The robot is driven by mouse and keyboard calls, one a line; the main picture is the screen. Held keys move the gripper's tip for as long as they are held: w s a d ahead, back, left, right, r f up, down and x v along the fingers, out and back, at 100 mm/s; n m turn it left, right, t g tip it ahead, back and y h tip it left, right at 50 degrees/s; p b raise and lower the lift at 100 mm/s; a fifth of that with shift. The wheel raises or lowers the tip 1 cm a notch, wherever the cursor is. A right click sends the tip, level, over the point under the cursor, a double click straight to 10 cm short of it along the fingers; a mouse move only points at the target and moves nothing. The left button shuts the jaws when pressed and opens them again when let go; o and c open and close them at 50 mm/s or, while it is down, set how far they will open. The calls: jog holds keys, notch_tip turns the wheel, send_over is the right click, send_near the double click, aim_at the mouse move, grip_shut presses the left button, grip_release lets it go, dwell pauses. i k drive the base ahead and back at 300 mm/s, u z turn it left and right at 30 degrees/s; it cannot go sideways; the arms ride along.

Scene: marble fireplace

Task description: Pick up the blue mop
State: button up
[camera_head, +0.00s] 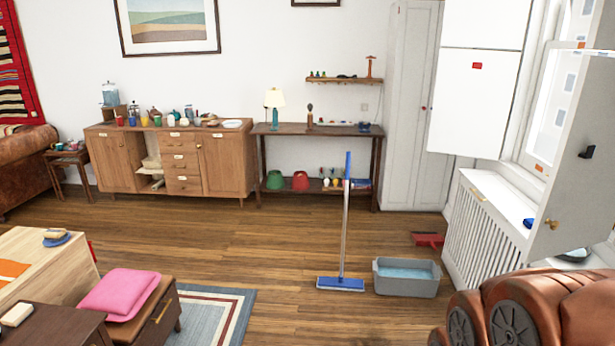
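A blue mop (341,284) stands upright on the wooden floor, right of the picture's middle. Its flat blue head rests on the floor, and its grey pole (344,235) rises to a blue grip (347,165) at the top. The pole leans very slightly. The grip shows in front of the dark console table. My gripper is not in view.
A grey tub (407,288) of water stands right beside the mop head. A red dustpan (428,239) lies behind it. A pink cushion (118,294) and rug (212,315) are left. Floor between rug and mop is clear.

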aim_at(340, 283)
jog(key=z, duration=0.05)
jog(key=i, duration=3.25)
jog(key=z, duration=0.15)
